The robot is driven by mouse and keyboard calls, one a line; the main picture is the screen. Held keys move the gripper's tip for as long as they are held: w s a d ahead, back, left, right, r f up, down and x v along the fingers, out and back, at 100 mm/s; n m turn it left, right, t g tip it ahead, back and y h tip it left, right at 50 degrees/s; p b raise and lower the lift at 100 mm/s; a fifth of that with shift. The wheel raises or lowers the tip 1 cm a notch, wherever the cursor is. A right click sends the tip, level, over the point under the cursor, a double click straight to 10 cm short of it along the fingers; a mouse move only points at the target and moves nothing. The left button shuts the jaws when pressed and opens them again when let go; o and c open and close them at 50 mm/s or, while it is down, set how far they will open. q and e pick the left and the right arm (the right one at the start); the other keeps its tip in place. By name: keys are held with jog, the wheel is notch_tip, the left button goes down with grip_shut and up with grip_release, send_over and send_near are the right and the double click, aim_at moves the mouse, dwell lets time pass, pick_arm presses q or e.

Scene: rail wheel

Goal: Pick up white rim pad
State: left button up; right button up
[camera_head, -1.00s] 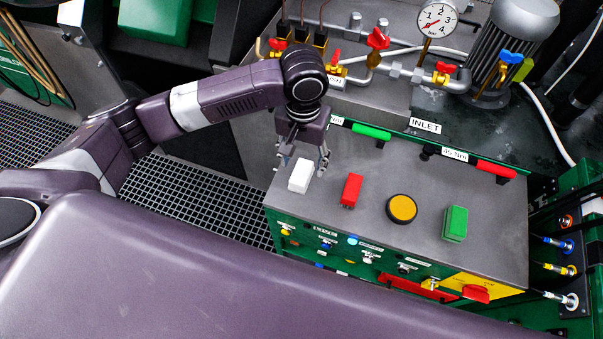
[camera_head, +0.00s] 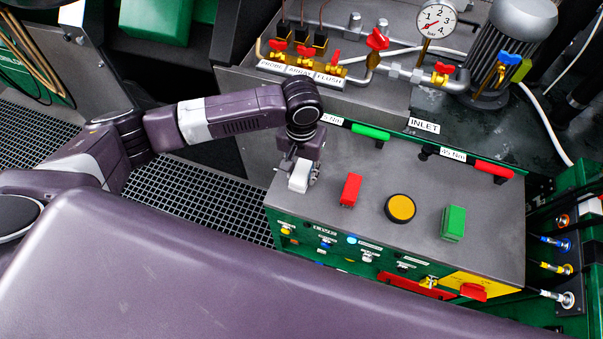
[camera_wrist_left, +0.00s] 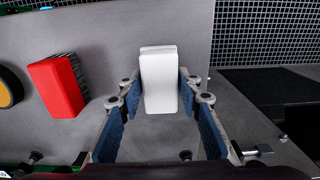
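The white rim pad (camera_head: 299,176) is a small white block at the left end of the grey bench top. In the left wrist view the white rim pad (camera_wrist_left: 158,80) stands between the fingertips of my left gripper (camera_wrist_left: 158,98). The blue-padded fingers are spread, with a narrow gap visible beside the pad, so the gripper looks open around it. In the head view my left gripper (camera_head: 303,168) reaches down right at the pad and partly hides it. My right gripper is not in view.
A red block (camera_head: 350,190), a yellow round button (camera_head: 400,208) and a green block (camera_head: 453,223) sit to the right on the bench top (camera_head: 330,225). Green (camera_head: 371,132) and red (camera_head: 494,169) handled tools lie along the back edge. Valves (camera_head: 305,52) stand behind.

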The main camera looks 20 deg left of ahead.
aim_at(301, 171)
pick_arm(q)
jog(key=c, duration=0.4)
jog(key=shift+c, duration=0.2)
notch_tip(301, 171, up, 20)
jog(key=shift+b, duration=0.35)
